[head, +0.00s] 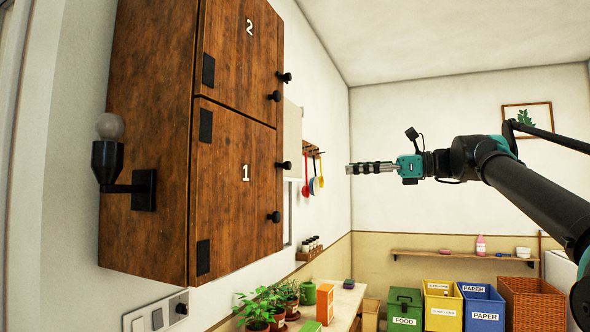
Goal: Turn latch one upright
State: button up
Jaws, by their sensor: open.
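A brown wooden wall cabinet (155,60) has two doors. The lower door (232,200), marked 1, looks shut. At its right edge are two dark fittings, an upper one (284,166) and a lower one (273,217). Which of them is latch one, and how it is turned, I cannot tell at this size. My gripper (349,169) is open and empty. It points left toward the cabinet, at about the upper fitting's height in the picture, and is apart from it.
The upper door (240,50), marked 2, has similar dark fittings. A wall lamp (110,150) sits on the cabinet's left side. Utensils (314,178) hang behind. Potted plants (262,305) stand on a counter below. The air between gripper and cabinet looks clear.

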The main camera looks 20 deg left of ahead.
jog(key=r, duration=0.1)
send_near(290, 165)
jog(key=a, duration=0.8)
jog(key=shift+w+a+f, duration=0.1)
jog(key=shift+w+a, duration=0.15)
jog(key=shift+a, duration=0.15)
grip_shut()
